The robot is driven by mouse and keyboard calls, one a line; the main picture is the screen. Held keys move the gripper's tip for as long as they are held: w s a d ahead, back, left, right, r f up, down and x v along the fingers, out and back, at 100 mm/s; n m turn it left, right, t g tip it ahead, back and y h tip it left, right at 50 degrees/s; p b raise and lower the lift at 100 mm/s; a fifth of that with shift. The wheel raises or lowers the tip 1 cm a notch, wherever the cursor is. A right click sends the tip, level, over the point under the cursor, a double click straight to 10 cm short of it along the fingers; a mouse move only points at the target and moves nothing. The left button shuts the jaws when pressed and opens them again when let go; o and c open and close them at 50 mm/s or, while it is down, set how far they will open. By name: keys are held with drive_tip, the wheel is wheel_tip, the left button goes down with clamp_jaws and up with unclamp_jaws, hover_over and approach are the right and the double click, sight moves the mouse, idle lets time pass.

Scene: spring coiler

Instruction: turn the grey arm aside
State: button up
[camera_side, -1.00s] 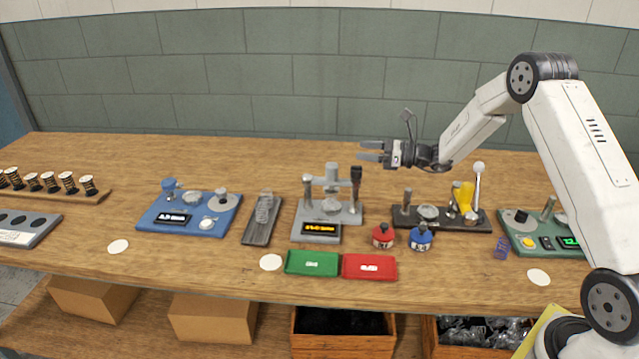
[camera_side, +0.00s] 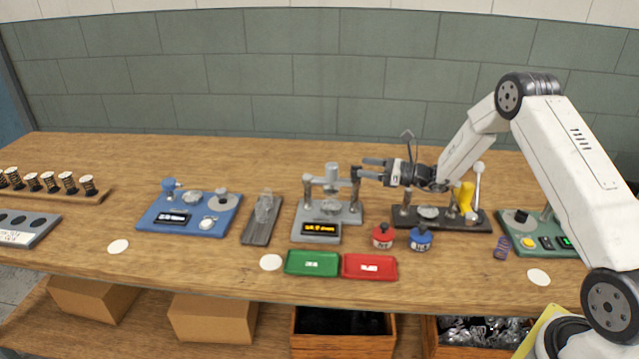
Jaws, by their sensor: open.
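The grey arm (camera_side: 320,181) is a crossbar on the grey station (camera_side: 300,232) at the middle of the bench. It spans between two posts, with a grey cylinder (camera_side: 331,171) standing up at its middle. A dark-topped post (camera_side: 355,188) stands at its right end. My gripper (camera_side: 361,168) points left, with its jaws open, at the top of that right end. The fingers cover part of the post's top. I cannot tell whether they touch it.
A dark station (camera_side: 483,225) with a yellow part and tall lever stands under my wrist. Red (camera_side: 382,238) and blue (camera_side: 421,240) pots and green (camera_side: 313,263) and red (camera_side: 370,267) trays lie in front. Bare wood lies behind the grey station.

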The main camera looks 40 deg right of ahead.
sight(349, 179)
drive_tip(key=shift+w+a+f, duration=0.3)
drive_tip(key=shift+w+a, duration=0.15)
drive_tip(key=shift+w, duration=0.25)
drive_tip(key=shift+w+a+f, duration=0.3)
drive_tip(key=shift+w+a, duration=0.2)
drive_tip(key=shift+w, duration=0.2)
drive_tip(key=shift+w+a+f, duration=0.3)
drive_tip(key=shift+w+a, duration=0.15)
drive_tip(key=shift+w, duration=0.25)
clamp_jaws()
